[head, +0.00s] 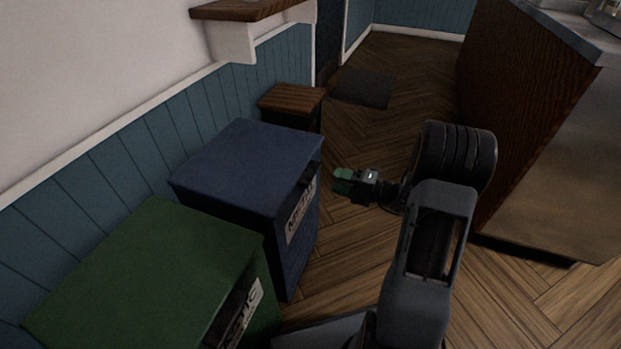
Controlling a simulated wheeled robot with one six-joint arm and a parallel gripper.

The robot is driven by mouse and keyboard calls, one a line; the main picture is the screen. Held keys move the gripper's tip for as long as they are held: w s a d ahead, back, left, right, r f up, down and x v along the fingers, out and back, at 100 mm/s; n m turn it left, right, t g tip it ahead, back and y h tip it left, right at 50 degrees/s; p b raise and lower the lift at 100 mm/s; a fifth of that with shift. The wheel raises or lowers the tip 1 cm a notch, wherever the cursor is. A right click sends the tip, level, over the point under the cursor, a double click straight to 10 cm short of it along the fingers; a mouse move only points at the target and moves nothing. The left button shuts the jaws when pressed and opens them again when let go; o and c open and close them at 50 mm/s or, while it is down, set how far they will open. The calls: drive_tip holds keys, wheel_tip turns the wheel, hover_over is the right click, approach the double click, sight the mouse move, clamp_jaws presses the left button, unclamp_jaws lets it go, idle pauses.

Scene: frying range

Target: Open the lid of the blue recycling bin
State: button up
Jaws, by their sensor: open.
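The blue recycling bin (247,168) stands against the left wall in the head view. Its flat lid lies closed on top. A dark recess and a white label with dark lettering show on its front, which faces right. My gripper (342,181), with green fingertips, is just to the right of the bin's front, near the height of the recess in the picture. It points left toward the bin and looks apart from it. It is open and holds nothing that I can see. The exact gap between fingertips and bin is hard to tell.
A green bin (150,275) stands beside the blue one, nearer to me. A small wooden-topped stand (292,99) is behind the blue bin. A wooden counter (525,110) stands on the right. A dark mat (362,88) lies farther back, and the wooden floor between is clear.

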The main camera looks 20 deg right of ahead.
sight(315, 175)
drive_tip(key=b+x, duration=0.3)
drive_tip(key=x, duration=0.6)
clamp_jaws()
idle(0.4)
